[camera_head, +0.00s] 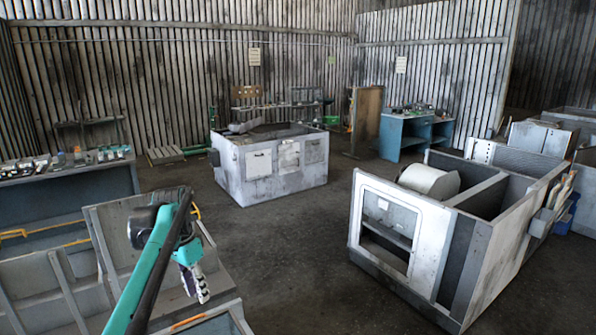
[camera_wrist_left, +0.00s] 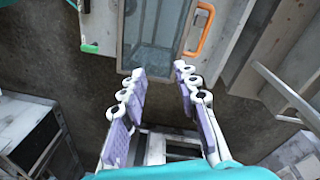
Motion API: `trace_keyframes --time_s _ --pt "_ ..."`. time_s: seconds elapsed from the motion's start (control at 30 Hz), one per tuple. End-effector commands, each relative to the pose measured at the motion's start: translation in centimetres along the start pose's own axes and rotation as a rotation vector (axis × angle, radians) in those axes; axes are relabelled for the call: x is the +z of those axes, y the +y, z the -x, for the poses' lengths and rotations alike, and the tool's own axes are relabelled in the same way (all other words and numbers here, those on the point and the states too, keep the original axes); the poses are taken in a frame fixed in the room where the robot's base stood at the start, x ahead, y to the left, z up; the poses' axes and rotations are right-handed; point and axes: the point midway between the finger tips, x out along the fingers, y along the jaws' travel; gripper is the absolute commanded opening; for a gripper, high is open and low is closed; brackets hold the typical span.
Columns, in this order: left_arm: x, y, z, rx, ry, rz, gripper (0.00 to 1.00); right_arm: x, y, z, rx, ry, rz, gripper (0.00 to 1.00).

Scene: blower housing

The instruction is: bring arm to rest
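My left arm (camera_head: 150,270) comes up from the bottom left of the head view, teal and black, and bends at a dark joint near the open grey housing. My left gripper (camera_head: 196,290) hangs down from it, pointing at the floor beside that housing. In the left wrist view the left gripper (camera_wrist_left: 159,74) shows two lilac finger pads with white knuckles, spread apart with nothing between them. My right arm and right gripper are in neither view.
A grey open housing (camera_head: 102,215) stands close around my left arm. An orange handle (camera_wrist_left: 199,30) shows near the fingertips in the wrist view. A white housing (camera_head: 397,235) with a cylinder stands right, another (camera_head: 240,190) farther back. The floor (camera_head: 290,245) between them is clear.

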Motion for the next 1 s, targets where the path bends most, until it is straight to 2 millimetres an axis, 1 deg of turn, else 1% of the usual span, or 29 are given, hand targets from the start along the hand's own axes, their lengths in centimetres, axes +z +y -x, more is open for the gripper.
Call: trace_keyframes --time_s 0.03,0.17,0.27,0.47,0.67,0.8,0.9,1.0 --pt "0.8 1.2 -0.5 -0.021 0.018 0.023 0.31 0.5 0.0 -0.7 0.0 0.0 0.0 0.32" --pt "2.6 4.0 -1.1 -0.078 0.075 0.094 0.31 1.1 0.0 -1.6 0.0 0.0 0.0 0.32" --pt "4.2 6.1 -2.0 -0.117 0.124 0.148 0.31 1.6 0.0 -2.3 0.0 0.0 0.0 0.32" --pt "7.9 10.3 -5.0 -0.18 0.232 0.254 0.31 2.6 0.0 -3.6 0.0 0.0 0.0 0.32" --pt "11.9 14.1 -9.4 -0.226 0.352 0.355 0.31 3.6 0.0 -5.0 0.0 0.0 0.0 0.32" --pt "14.7 16.4 -13.3 -0.244 0.439 0.422 0.31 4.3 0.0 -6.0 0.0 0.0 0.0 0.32" --pt "16.3 17.5 -15.8 -0.251 0.495 0.461 0.31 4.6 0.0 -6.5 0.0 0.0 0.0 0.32" --pt "17.4 18.3 -17.6 -0.254 0.536 0.49 0.31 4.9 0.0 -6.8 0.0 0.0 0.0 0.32"
